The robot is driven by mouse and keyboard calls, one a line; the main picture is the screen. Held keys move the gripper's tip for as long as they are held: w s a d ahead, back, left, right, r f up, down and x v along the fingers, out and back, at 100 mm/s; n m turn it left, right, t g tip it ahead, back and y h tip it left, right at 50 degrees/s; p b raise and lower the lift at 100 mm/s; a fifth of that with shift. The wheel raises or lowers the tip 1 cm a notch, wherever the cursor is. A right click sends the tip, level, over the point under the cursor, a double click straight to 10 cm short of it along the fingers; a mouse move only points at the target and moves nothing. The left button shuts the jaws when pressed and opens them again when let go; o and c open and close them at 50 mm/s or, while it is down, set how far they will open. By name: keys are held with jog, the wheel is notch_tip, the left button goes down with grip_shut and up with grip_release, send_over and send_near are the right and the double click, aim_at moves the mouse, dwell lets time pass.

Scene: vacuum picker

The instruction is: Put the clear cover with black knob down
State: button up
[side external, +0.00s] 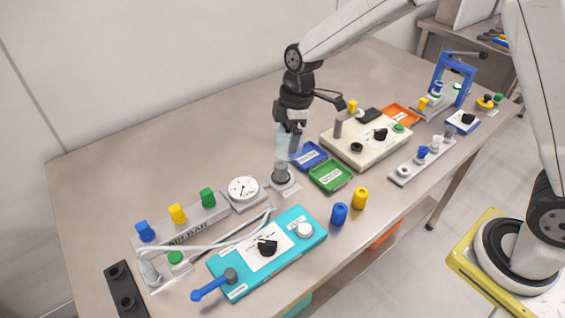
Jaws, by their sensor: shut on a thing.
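My gripper (293,124) points down over the middle of the table. It is shut on the clear cover (284,146), a pale see-through shape just under the fingers. The black knob is not clear to me against the dark fingers. The cover hangs upright, as far as I can tell, just above a grey cylinder on a round dark-rimmed base (280,184). I cannot tell whether the cover touches the cylinder's top.
A white dial gauge (242,189) stands left of the base. Blue (308,155) and green (331,175) trays lie to the right. A turquoise box (233,275) with a blue-handled lever is in front. Blue (339,214) and yellow (360,198) cylinders stand near the front edge.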

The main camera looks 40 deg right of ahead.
jog(key=s+d, duration=0.2)
jog(key=s, duration=0.8)
jog(key=s+d+r, duration=0.1)
jog(key=s+d, duration=0.1)
jog(key=s, duration=0.9)
jog(key=shift+s+d+r, duration=0.2)
jog(key=shift+r, duration=0.05)
jog(key=shift+w+a+f, duration=0.4)
jog(key=shift+w+f, duration=1.15)
jog(key=shift+w, duration=0.65)
jog(key=shift+w+a+f, duration=0.45)
jog(key=shift+w+f, duration=1.15)
jog(key=shift+w, duration=0.65)
jog(key=shift+w+a+f, duration=0.4)
jog(key=shift+w+f, duration=1.15)
jog(key=shift+w, duration=0.65)
jog(key=shift+w+f, duration=0.3)
jog(key=shift+f, duration=1.55)
